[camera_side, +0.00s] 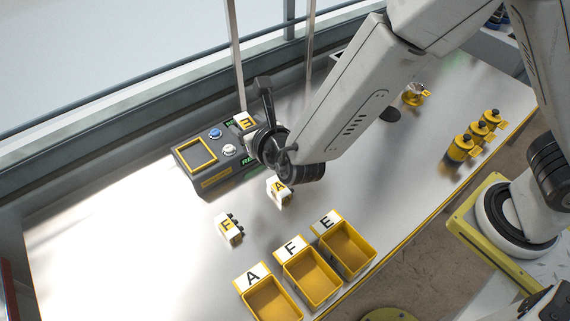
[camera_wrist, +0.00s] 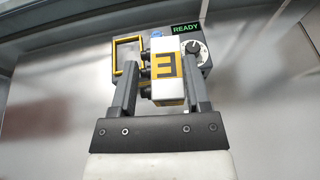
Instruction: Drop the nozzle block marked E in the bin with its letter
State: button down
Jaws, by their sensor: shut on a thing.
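The nozzle block marked E (camera_wrist: 167,68) is white with a yellow patch and dark nozzles on one side. My gripper (camera_wrist: 160,82) is shut on it, with one finger on each side in the wrist view. In the side view the E block (camera_side: 244,122) is held up in front of the control box, and my gripper (camera_side: 262,112) partly hides it. The yellow bin labelled E (camera_side: 346,249) stands rightmost in the row of bins near the table's front edge, and its visible inside is empty. The held block is well apart from this bin.
Bins labelled F (camera_side: 313,278) and A (camera_side: 272,302) stand beside the E bin. Block A (camera_side: 280,191) and block F (camera_side: 229,230) rest on the table. The control box (camera_side: 203,180) lies behind them. Yellow cylinders (camera_side: 461,148) stand at right. The left table is clear.

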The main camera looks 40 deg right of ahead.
jog(key=s+d+f+m+g+h, duration=0.25)
jog(key=d+m+g+h, duration=0.2)
jog(key=d, duration=0.25)
jog(key=s+d+f+m+g+h, duration=0.1)
jog(key=s+d+m+g+h, duration=0.3)
jog(key=d, duration=0.3)
jog(key=s+d+f+m+g+h, duration=0.1)
jog(key=s+d+m+g+h, duration=0.1)
jog(key=d+m+g+h, duration=0.3)
jog(key=s+f+m+g+y, duration=0.2)
jog(key=s+m+g+y, duration=0.8)
jog(key=s+m+g, duration=0.6)
jog(key=a+r+m+t+y, duration=0.3)
jog(key=a+m+t+y, duration=0.2)
jog(key=a+m+y, duration=0.5)
jog(key=m+y, duration=0.4)
jog(key=shift+w+r+t, duration=0.2)
jog(key=shift+w+t, duration=0.1)
jog(key=shift+t, duration=0.05)
jog(key=shift+f+m+y, duration=0.1)
jog(key=shift+m+y, duration=0.15)
jog(key=shift+f, duration=2.9)
